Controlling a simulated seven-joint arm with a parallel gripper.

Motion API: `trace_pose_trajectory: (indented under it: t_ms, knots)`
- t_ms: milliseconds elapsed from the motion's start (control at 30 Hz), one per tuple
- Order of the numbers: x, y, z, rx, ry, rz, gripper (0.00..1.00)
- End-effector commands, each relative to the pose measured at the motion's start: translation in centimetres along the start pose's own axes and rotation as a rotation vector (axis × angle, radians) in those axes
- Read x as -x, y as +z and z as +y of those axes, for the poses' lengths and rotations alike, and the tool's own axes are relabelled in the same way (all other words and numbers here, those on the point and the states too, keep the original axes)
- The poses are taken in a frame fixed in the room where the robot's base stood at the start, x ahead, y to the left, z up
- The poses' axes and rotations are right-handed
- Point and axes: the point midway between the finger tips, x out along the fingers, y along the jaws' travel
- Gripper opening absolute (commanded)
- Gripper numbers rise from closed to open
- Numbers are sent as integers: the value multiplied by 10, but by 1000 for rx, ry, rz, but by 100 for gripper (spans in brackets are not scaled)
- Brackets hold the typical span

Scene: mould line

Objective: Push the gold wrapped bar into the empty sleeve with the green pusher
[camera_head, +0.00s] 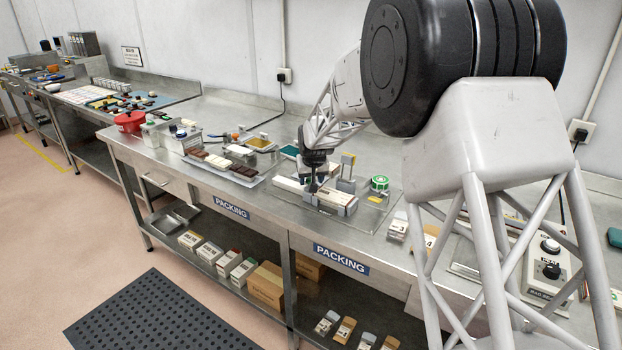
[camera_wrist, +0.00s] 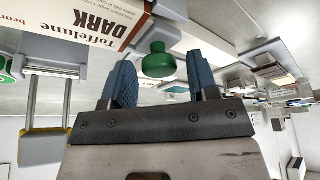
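My gripper (camera_wrist: 163,85) is open, with its two blue fingers spread apart. It hangs low over the packing bench in the head view (camera_head: 313,178). The green pusher (camera_wrist: 158,61) has a round knob and shows between and just beyond the fingertips, with a gap on each side. A white printed sleeve (camera_wrist: 75,22) marked DARK lies close by at the upper left of the wrist view. A white carton, apparently this sleeve, lies by my gripper in the head view (camera_head: 336,197). I cannot make out the gold wrapped bar in either view.
A tray of chocolate bars (camera_head: 222,162) lies to the left. Bare bench (camera_head: 240,118) shows toward the wall.

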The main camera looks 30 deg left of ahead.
Motion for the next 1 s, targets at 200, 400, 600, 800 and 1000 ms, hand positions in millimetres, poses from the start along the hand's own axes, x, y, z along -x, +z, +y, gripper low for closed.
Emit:
trace_pose_trajectory:
  t_ms: [200, 400, 600, 800, 1000]
  knots:
    - [0, 0, 0, 0, 0, 0, 20]
    - [0, 0, 0, 0, 0, 0, 0]
    - [-2, -4, -5, 1, 0, -1, 0]
    - [-10, -22, -26, 2, -1, 0, 0]
    - [-22, -52, -58, 2, -1, 1, 0]
